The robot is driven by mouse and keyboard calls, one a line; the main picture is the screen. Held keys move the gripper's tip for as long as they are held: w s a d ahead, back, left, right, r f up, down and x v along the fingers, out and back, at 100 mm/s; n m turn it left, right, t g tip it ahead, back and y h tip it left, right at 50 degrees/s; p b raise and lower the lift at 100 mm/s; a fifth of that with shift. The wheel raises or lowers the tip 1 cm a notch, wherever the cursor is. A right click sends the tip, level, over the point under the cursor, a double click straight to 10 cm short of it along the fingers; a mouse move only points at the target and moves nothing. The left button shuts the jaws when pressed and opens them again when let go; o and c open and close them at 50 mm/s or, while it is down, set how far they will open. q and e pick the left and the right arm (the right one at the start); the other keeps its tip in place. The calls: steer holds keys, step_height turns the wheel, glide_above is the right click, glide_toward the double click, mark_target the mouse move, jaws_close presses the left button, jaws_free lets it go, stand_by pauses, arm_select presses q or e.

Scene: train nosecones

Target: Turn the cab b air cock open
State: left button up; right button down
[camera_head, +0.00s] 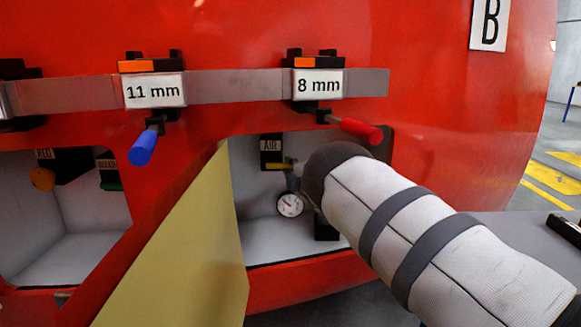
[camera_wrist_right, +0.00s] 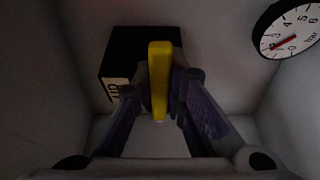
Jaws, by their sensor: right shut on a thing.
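The air cock has a black body under an AIR label (camera_head: 271,144), inside the right-hand recess of the red nosecone. Its yellow handle (camera_head: 276,166) lies roughly level in the head view, its right part hidden behind my arm. In the right wrist view the yellow handle (camera_wrist_right: 159,80) stands upright in the picture, in front of the dark cock body (camera_wrist_right: 125,62). My right gripper (camera_wrist_right: 161,95) is shut on this handle, one purple-grey finger on each side. In the head view my right arm hides most of that gripper. My left gripper is in neither view.
A round pressure gauge (camera_head: 290,204) hangs below the cock and shows at right in the wrist view (camera_wrist_right: 290,30). A yellow door panel (camera_head: 185,250) stands open left of the recess. Blue (camera_head: 143,148) and red (camera_head: 355,129) handled tools hang above. Recess walls are close around the gripper.

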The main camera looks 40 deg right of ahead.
steer(key=c, duration=1.6)
jaws_free()
steer(key=shift+r, duration=0.1)
steer(key=v, duration=1.2)
